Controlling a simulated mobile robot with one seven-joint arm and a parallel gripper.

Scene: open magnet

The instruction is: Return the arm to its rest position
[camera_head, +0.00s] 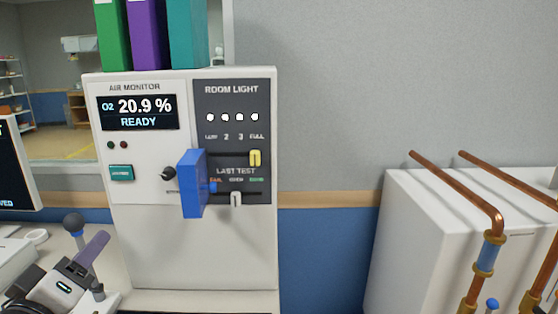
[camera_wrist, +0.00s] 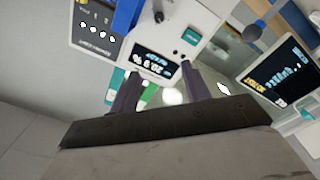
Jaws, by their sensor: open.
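My gripper (camera_head: 88,268) is low at the left in the head view, to the left of the white air monitor cabinet (camera_head: 190,255) and apart from it. In the wrist view my gripper (camera_wrist: 160,85) has its two dark fingers spread, with nothing clearly held between them. Beyond them the cabinet's display (camera_wrist: 152,62) appears tilted. My arm is mostly outside the head view, so its full pose is hidden.
A blue block-like part (camera_head: 193,183) juts from the cabinet front. A ball-topped stick (camera_head: 73,222) stands just behind my gripper. A dark monitor (camera_head: 15,165) is at the left edge. Copper pipes (camera_head: 455,185) run by a white box (camera_head: 410,235) at the right.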

